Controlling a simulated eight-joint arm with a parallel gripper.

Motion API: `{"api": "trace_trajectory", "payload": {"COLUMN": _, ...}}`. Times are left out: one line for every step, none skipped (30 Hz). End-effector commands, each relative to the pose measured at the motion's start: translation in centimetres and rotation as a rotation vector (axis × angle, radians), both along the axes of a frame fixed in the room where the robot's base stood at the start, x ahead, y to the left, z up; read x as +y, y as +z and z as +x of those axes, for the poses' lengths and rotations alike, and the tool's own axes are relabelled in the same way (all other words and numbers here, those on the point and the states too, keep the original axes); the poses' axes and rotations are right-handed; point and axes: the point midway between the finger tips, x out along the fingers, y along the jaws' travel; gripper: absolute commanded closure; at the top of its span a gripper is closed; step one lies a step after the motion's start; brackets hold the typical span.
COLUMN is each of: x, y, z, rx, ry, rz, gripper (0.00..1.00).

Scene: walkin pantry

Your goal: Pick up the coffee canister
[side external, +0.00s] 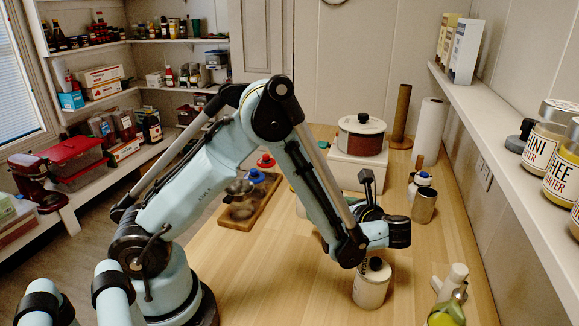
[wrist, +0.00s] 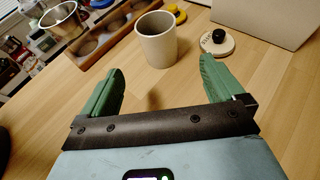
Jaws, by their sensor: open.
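A cream canister (side external: 371,285) with a dark knob on its lid and dark lettering on its side stands upright on the wooden counter, just below my wrist in the side view. The lettering is too small to read there. My gripper (wrist: 160,66) is open and empty, its two green fingers spread apart. Beyond the fingertips in the wrist view stands an open cream cup-like container (wrist: 157,40). To its right is a round cream piece (wrist: 217,46) with a black knob and lettering. I cannot tell which of these matches the side-view canister.
A wooden rack (wrist: 95,58) with round holes and a metal bowl (wrist: 65,20) lie beyond. A steel cup (side external: 424,206) and bottles stand at the right. Labelled jars (side external: 550,130) fill the right shelf.

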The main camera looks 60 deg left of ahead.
Motion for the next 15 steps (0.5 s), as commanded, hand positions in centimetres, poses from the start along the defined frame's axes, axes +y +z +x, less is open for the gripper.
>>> {"api": "trace_trajectory", "payload": {"x": 0.5, "y": -0.2, "z": 0.0, "rx": 0.002, "ry": 0.004, "rz": 0.002, "gripper": 0.05}}
{"api": "trace_trajectory", "payload": {"x": 0.9, "y": -0.4, "z": -0.1, "rx": 0.002, "ry": 0.004, "rz": 0.002, "gripper": 0.05}}
{"api": "trace_trajectory", "payload": {"x": 1.5, "y": -0.6, "z": -0.1, "rx": 0.002, "ry": 0.005, "rz": 0.002, "gripper": 0.05}}
{"api": "trace_trajectory", "payload": {"x": 2.0, "y": -0.8, "z": -0.1, "rx": 0.002, "ry": 0.006, "rz": 0.002, "gripper": 0.05}}
{"api": "trace_trajectory", "payload": {"x": 2.5, "y": -1.0, "z": -0.1, "rx": 0.001, "ry": 0.005, "rz": 0.002, "gripper": 0.05}}
{"api": "trace_trajectory", "payload": {"x": 3.2, "y": -1.3, "z": -0.1, "rx": 0.001, "ry": 0.006, "rz": 0.002, "gripper": 0.05}}
{"api": "trace_trajectory", "payload": {"x": 3.7, "y": -1.5, "z": -0.1, "rx": 0.0, "ry": 0.005, "rz": 0.001, "gripper": 0.05}}
{"api": "trace_trajectory", "payload": {"x": 4.1, "y": -1.7, "z": -0.1, "rx": 0.0, "ry": 0.005, "rz": 0.001, "gripper": 0.05}}
{"api": "trace_trajectory", "payload": {"x": 4.6, "y": -1.9, "z": -0.1, "rx": 0.0, "ry": 0.005, "rz": 0.001, "gripper": 0.05}}
{"api": "trace_trajectory", "payload": {"x": 5.0, "y": -2.1, "z": 0.0, "rx": 0.0, "ry": 0.003, "rz": 0.001, "gripper": 0.05}}
{"api": "trace_trajectory", "payload": {"x": 5.3, "y": -2.2, "z": 0.0, "rx": 0.0, "ry": 0.003, "rz": 0.001, "gripper": 0.05}}
{"api": "trace_trajectory", "payload": {"x": 5.6, "y": -2.3, "z": -0.1, "rx": 0.0, "ry": 0.003, "rz": 0.001, "gripper": 0.05}}
{"api": "trace_trajectory", "payload": {"x": 5.8, "y": -2.4, "z": 0.0, "rx": 0.0, "ry": 0.002, "rz": 0.001, "gripper": 0.05}}
{"api": "trace_trajectory", "payload": {"x": 6.0, "y": -2.5, "z": 0.0, "rx": -0.001, "ry": 0.001, "rz": 0.001, "gripper": 0.05}}
{"api": "trace_trajectory", "payload": {"x": 6.1, "y": -2.5, "z": 0.0, "rx": -0.001, "ry": 0.0, "rz": 0.001, "gripper": 0.05}}
